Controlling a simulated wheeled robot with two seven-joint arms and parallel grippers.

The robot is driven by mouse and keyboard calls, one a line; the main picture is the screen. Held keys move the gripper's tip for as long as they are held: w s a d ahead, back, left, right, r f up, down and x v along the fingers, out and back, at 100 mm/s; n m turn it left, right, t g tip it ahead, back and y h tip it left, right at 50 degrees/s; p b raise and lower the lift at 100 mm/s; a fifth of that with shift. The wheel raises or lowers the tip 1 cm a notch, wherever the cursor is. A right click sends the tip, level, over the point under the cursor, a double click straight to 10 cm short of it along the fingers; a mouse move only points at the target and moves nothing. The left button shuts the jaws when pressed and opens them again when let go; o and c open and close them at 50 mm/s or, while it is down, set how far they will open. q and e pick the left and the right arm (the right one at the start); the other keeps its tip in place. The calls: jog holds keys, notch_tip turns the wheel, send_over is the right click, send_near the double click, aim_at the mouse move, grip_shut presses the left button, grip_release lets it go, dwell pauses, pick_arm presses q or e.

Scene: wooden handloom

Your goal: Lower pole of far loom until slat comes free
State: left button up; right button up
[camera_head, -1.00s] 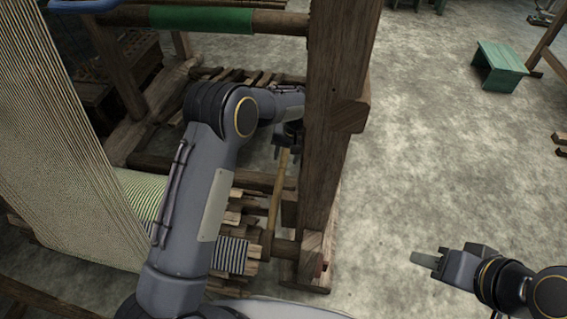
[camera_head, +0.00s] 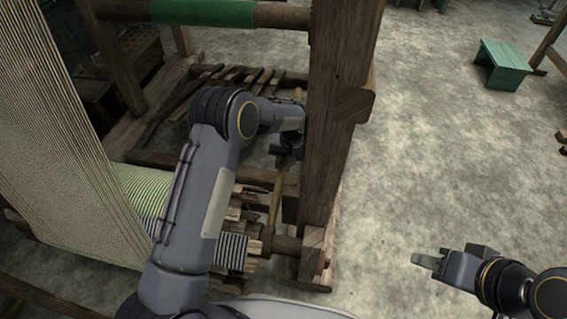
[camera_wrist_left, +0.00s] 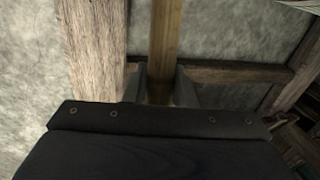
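The pole (camera_head: 276,205) is a slim light-brown wooden rod leaning beside the loom's thick post, its lower end near the round beam at the foot. In the left wrist view the pole (camera_wrist_left: 165,30) runs straight away between my fingers. My left gripper (camera_head: 287,157) is at the upper part of the pole, left of the post. In the wrist view its two fingers (camera_wrist_left: 162,80) lie close against both sides of the pole, and it looks shut on it. I cannot pick out the slat for certain. My right gripper (camera_head: 428,262) hangs over bare floor, empty; its finger gap is not clear.
The thick wooden post (camera_head: 335,130) stands right beside my left wrist. Striped warp threads (camera_head: 50,140) and a green-wrapped beam (camera_head: 200,12) are to the left and above. A green stool (camera_head: 503,62) stands far right. The floor (camera_head: 430,160) right of the post is clear.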

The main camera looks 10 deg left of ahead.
pick_arm(q)
grip_shut()
jog(key=shift+g, duration=0.9)
jog(key=shift+w+f, duration=0.2)
jog(key=shift+f, duration=0.85)
jog(key=shift+w+f, duration=0.2)
jog(key=shift+f, duration=0.8)
pick_arm(e)
jog(key=shift+w+f, duration=0.2)
jog(key=shift+w, duration=0.15)
pick_arm(q)
jog(key=o, duration=0.7)
grip_release()
jog(key=p+v, duration=0.2)
jog(key=v, duration=0.6)
pick_arm(e)
notch_tip(320, 180, up, 2)
jog(key=shift+r, duration=0.2)
pick_arm(q)
jog(key=shift+s+f, duration=0.1)
jog(key=shift+s, duration=0.05)
